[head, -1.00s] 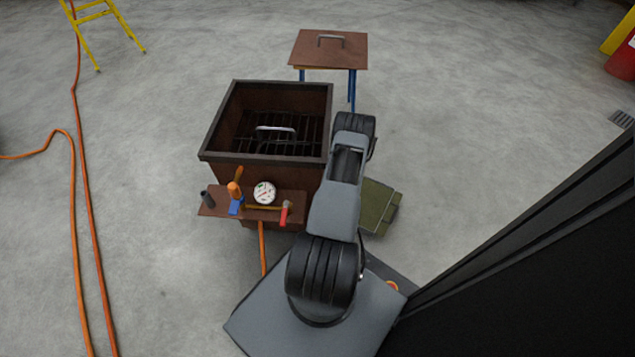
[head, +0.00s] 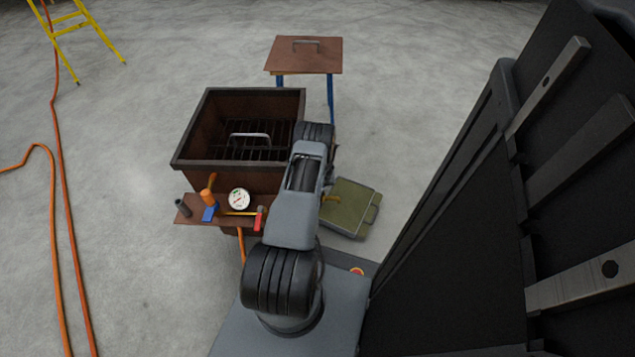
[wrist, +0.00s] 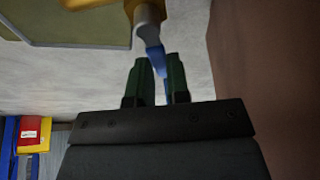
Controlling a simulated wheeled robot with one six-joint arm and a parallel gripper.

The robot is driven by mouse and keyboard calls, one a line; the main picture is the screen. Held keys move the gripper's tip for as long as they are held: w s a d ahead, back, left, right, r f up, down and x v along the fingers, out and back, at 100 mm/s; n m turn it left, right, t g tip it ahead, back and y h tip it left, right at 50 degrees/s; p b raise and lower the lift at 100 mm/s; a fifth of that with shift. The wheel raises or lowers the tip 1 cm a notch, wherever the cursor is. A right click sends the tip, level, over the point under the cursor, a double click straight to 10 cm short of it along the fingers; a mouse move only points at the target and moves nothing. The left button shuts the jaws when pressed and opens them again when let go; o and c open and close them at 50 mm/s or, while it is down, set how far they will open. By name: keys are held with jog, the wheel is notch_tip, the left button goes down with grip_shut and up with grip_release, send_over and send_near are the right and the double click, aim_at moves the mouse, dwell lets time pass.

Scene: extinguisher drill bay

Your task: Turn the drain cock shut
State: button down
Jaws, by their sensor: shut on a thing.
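The drain cock shows in the wrist view as a brass and grey body (wrist: 150,12) with a blue lever (wrist: 155,58) hanging from it. My gripper (wrist: 160,68) has its two dark green fingers shut on the blue lever. The lever's lower part shows between the fingers. In the head view my arm hides the gripper and the lever. A small brass piece (head: 332,198) just right of the arm looks like part of the cock. The rusty brown tank (head: 188,163) stands to the left of my arm.
A green flat container (head: 352,208) lies on the floor right of my arm. A small shelf (head: 190,213) on the tank's front bears a gauge (head: 239,199) and tools. A brown-topped stand (head: 292,60) is behind. Orange hose (head: 62,200) runs along the left floor.

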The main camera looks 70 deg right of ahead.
jog(key=shift+s, duration=0.15)
jog(key=c, duration=1.1)
grip_release()
jog(key=shift+c, duration=0.2)
jog(key=shift+o, duration=0.3)
jog(key=p+v, duration=0.2)
jog(key=v, duration=1.1)
jog(key=shift+a+r, duration=0.15)
jog(key=shift+r, duration=0.2)
jog(key=shift+r, duration=0.1)
